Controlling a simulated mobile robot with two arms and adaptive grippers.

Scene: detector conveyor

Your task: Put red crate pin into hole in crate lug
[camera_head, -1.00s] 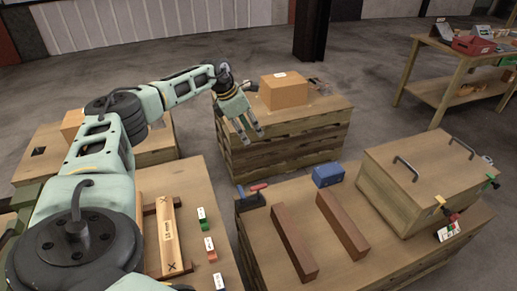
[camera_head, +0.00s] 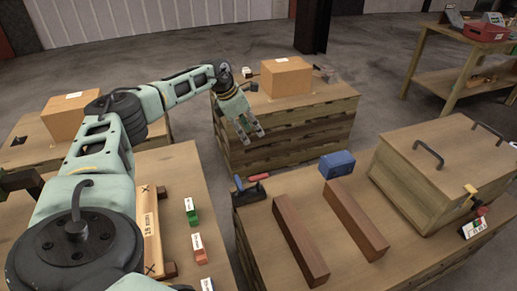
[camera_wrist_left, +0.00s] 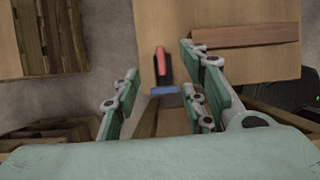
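The wooden crate (camera_head: 418,190) stands closed on the right-hand table, with two dark handles on its lid. At its front right, a small red part (camera_head: 481,211), perhaps the pin, shows beside a yellow part (camera_head: 470,188); the lug and hole are too small to make out. My left gripper (camera_head: 250,137) is open and empty, pointing down in front of the back table, well left of the crate. In the left wrist view its fingers (camera_wrist_left: 160,75) are spread apart above a red-and-black tool (camera_wrist_left: 162,64) at the table's edge.
Two brown bars (camera_head: 300,240) and a blue block (camera_head: 337,164) lie on the right-hand table (camera_head: 268,225). A cardboard box (camera_head: 287,76) stands on the back table. Red and green blocks (camera_head: 192,212) lie on the left table. Floor shows between the tables.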

